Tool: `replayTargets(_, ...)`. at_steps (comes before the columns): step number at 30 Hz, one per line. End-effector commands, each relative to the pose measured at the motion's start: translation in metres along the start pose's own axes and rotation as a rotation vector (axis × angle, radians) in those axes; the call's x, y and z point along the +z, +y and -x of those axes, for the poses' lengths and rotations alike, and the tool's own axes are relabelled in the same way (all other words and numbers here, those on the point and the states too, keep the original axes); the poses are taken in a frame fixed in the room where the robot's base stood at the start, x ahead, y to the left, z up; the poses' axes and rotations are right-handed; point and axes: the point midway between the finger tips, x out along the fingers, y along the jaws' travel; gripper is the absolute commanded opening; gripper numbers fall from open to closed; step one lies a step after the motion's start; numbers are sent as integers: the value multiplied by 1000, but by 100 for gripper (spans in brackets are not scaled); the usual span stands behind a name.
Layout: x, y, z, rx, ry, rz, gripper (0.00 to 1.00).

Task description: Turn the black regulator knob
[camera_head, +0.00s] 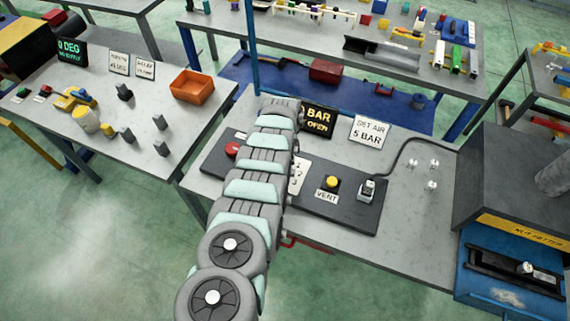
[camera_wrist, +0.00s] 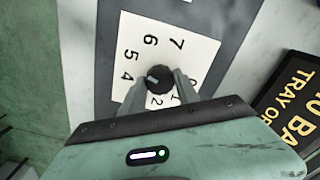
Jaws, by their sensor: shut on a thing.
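In the wrist view the black regulator knob (camera_wrist: 158,78) is round and dark. It sits in the middle of a white dial plate (camera_wrist: 199,52) printed with numbers. My gripper (camera_wrist: 158,88) reaches in from below with one finger on each side of the knob, shut on it. The fingers cover part of the numbers on the plate. In the head view my arm hides the knob, and only an edge of the dial plate (camera_head: 298,177) shows beside it.
On the same dark panel are a red button (camera_head: 232,149), a yellow VENT button (camera_head: 332,181) and a grey fitting with a hose (camera_head: 367,190). A BAR display (camera_head: 319,121) and a SET AIR 5 BAR sign (camera_head: 370,131) stand behind. A dark machine (camera_head: 520,180) is at the right.

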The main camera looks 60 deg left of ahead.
Motion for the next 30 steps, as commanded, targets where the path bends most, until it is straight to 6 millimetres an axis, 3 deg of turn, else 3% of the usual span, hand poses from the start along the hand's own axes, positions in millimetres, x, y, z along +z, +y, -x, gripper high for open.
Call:
replayTargets(20, 0, 0, -2, 0, 1, -66, 0)
replayTargets(21, 0, 0, -2, 0, 1, -66, 38)
replayTargets(30, 0, 0, -1, 0, 0, -65, 59)
